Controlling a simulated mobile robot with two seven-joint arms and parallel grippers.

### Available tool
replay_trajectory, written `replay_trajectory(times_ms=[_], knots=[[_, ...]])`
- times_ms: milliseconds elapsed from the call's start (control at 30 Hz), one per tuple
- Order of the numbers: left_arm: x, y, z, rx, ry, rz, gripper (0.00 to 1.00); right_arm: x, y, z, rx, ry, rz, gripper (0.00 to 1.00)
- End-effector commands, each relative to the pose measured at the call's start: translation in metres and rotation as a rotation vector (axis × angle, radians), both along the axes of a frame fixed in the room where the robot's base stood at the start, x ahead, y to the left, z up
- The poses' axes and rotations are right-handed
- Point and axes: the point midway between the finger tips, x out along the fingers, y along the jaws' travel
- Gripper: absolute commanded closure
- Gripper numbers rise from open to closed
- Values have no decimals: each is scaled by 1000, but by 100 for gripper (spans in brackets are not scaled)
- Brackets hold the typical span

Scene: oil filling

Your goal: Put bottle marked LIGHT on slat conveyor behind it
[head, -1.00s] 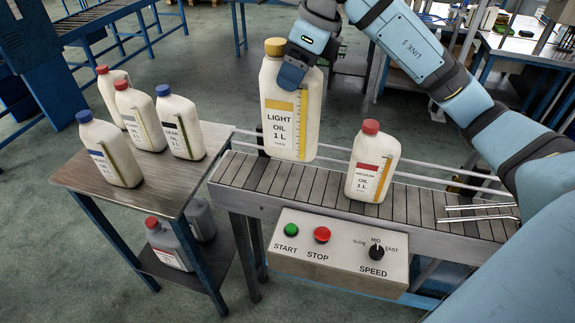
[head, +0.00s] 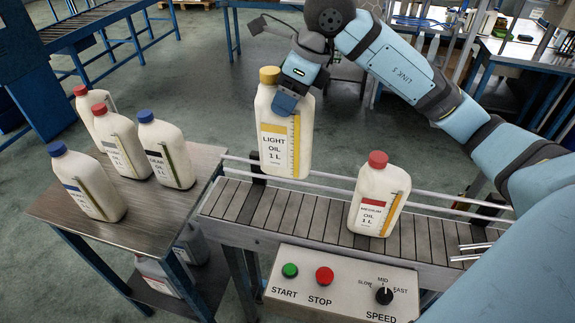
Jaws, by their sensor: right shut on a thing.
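The bottle marked LIGHT (head: 276,150) is white with a yellow cap and a yellow level strip. My right gripper (head: 287,101) is shut on its upper right part, by the handle. The bottle is upright over the far side of the slat conveyor (head: 262,207), near its left end. I cannot tell whether its base touches the slats or hangs just above them. My left gripper is not in view.
A bottle marked MEDIUM (head: 378,197) with a red cap stands on the conveyor to the right. A side table (head: 130,232) at left holds several capped bottles. Guide rails (head: 330,187) run along the conveyor's far side. A control panel (head: 340,290) is at the front.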

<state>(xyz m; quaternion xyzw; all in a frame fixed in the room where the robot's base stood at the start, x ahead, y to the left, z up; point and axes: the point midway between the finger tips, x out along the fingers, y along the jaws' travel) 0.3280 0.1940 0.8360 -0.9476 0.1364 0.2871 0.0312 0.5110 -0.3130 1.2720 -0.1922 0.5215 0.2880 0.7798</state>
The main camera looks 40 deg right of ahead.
Motion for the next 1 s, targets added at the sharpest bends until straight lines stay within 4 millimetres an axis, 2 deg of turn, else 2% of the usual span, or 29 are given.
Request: replay_trajectory(times_ms=[200, 400, 533, 767, 1000], knots=[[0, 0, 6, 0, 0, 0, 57, -1, 0, -51, 1, 4, 0, 100], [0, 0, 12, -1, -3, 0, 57, -1, 0, -92, 1, 1, 0, 100], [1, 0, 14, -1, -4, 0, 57, 0, 0, -108, 1, -2, -1, 100], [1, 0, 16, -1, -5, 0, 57, 0, 0, -121, 1, -3, -1, 100], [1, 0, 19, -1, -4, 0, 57, 0, 0, -149, 2, -2, 0, 100]])
